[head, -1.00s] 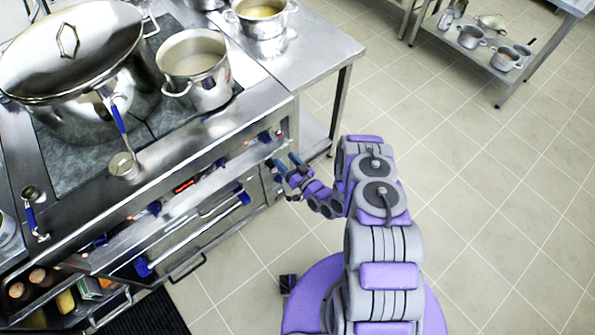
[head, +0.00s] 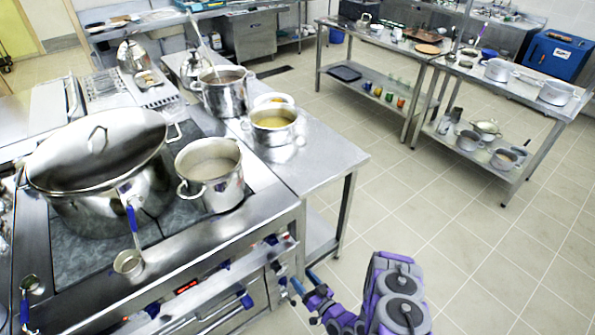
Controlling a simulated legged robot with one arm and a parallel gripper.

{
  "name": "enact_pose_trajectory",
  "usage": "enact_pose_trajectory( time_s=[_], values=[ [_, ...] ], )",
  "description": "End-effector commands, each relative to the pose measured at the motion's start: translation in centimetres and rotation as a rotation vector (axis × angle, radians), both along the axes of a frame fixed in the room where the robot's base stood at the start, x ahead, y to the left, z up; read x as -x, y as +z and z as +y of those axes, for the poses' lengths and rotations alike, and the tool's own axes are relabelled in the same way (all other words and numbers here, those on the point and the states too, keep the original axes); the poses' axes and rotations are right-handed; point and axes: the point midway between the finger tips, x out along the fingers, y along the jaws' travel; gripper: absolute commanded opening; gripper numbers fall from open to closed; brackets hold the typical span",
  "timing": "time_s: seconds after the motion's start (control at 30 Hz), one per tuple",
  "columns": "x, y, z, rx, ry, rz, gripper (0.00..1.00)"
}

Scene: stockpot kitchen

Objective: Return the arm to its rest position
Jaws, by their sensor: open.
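My arm shows at the bottom right of the head view, purple and grey, folded low beside the stove. My gripper (head: 304,284) is at the arm's left end, near the stove's front right corner. The lower part of the arm is out of the frame.
The stove (head: 245,240) bears a large lidded stockpot (head: 105,200) and a smaller pot (head: 210,172). Tiled floor (head: 470,260) at right is clear.

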Motion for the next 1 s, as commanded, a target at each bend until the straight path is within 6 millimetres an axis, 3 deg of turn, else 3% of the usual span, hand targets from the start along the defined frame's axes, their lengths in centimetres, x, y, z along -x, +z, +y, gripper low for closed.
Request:
enact_pose_trajectory(
  time_s=[0.23, 0.57, 0.83, 1.0],
  values=[
    [-1.2, 0.4, -0.2, 0.041, 0.011, 0.015, 0.66],
    [-7.7, 3.4, -2.3, 0.306, 0.045, 0.136, 0.66],
    [-11.2, 7.9, -5.3, 0.511, 0.024, 0.266, 0.66],
    [-12.0, 11.3, -7.3, 0.619, -0.002, 0.363, 0.66]
  ],
)
